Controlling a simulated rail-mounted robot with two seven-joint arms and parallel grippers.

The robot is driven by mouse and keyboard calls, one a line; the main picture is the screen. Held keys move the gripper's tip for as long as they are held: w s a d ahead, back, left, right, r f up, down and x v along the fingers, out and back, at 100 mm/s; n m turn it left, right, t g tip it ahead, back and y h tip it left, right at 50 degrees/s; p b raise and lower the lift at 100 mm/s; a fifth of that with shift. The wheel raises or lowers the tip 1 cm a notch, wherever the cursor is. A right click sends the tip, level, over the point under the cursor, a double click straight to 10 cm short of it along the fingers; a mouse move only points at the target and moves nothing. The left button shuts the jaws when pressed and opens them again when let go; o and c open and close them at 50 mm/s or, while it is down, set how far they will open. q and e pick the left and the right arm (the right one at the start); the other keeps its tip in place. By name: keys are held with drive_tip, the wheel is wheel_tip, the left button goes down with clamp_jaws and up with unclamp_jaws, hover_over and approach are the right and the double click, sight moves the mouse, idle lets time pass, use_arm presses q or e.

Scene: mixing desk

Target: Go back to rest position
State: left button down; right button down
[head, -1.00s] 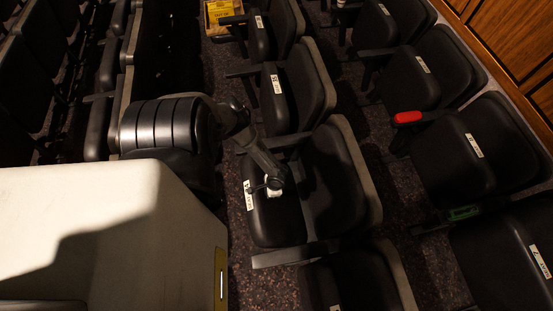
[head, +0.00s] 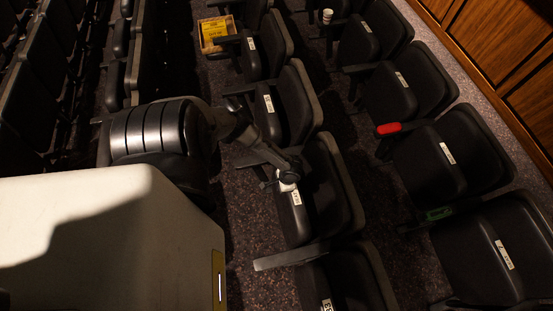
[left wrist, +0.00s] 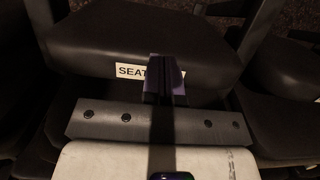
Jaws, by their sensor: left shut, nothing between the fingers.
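My left arm comes in from the left, and its gripper (head: 288,184) is just in front of a folded-up black seat (head: 325,212) with a white label. In the head view its fingertips are hidden or too small to make out. In the left wrist view the dark fingers of the left gripper (left wrist: 166,72) are together with nothing between them. They overlap the white "SEAT" label (left wrist: 135,71) on a black cushion; I cannot tell whether they touch it. My right gripper is not in view.
Rows of black folding seats with armrests fill the space. A speckled carpet aisle (head: 255,215) runs between rows. A yellow box (head: 215,34) stands at the top, a white cup (head: 327,16) near it. A red object (head: 388,129) is on an armrest; a green one (head: 438,213) lies lower. Wood panelling (head: 490,60) is at the right.

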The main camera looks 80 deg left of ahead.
use_arm(q)
drive_tip(key=p+v, duration=0.1)
drive_tip(key=v, duration=0.1)
drive_tip(key=p+v, duration=0.2)
drive_tip(key=v, duration=0.1)
drive_tip(key=shift+w+r, duration=0.25)
drive_tip(key=shift+w, duration=0.15)
